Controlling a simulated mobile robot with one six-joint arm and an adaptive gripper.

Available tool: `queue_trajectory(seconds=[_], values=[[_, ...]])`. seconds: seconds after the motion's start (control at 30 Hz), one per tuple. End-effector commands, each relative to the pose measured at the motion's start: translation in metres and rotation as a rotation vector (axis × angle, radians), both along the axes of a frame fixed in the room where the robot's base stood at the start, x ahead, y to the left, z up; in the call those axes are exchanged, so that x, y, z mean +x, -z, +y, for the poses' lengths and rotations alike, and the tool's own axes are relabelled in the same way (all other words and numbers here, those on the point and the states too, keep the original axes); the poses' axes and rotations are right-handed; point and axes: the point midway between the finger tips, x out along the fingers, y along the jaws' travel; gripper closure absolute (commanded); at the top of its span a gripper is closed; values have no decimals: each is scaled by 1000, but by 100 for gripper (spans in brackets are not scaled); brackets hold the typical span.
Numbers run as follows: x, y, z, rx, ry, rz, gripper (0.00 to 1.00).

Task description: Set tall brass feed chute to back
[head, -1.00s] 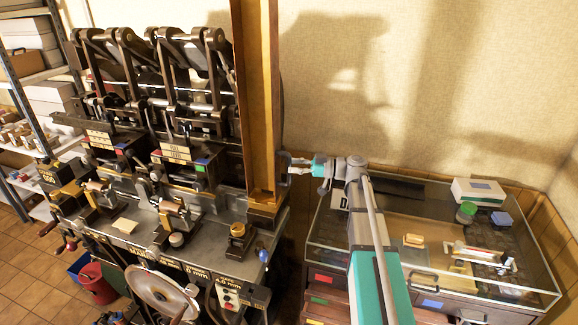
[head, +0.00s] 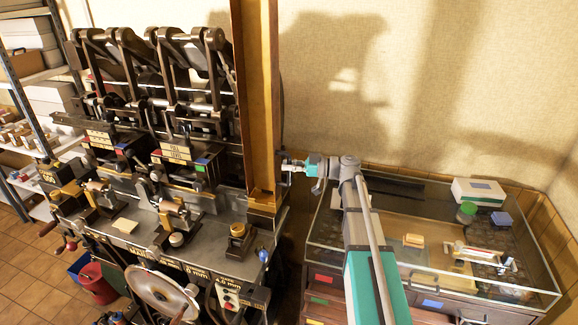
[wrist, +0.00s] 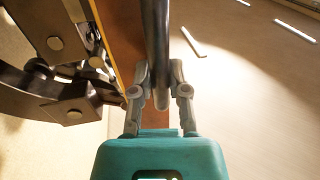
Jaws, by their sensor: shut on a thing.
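The tall brass feed chute (head: 262,110) stands upright at the right end of the press; its top runs out of the head view. My gripper (head: 285,166) is at the chute's right side, low down. In the wrist view my gripper (wrist: 160,92) is shut on a dark rounded bar (wrist: 156,45) that runs along the chute's brown side (wrist: 118,35). It looks like the chute's handle. The chute's foot is near the press bed (head: 215,222). I cannot tell whether it touches the bed.
The press levers and linkages (head: 150,75) crowd the left of the chute. A glass-topped cabinet (head: 440,285) is at the right, under my arm. Bare wall lies behind.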

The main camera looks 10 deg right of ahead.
Motion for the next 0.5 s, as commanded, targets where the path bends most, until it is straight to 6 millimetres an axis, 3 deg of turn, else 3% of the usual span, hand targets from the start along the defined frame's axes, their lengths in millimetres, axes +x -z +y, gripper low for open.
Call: queue_trajectory(seconds=[0.27,0.5], values=[[5,0,-2,0,1,0,100],[43,0,-23,2,3,-1,100]])
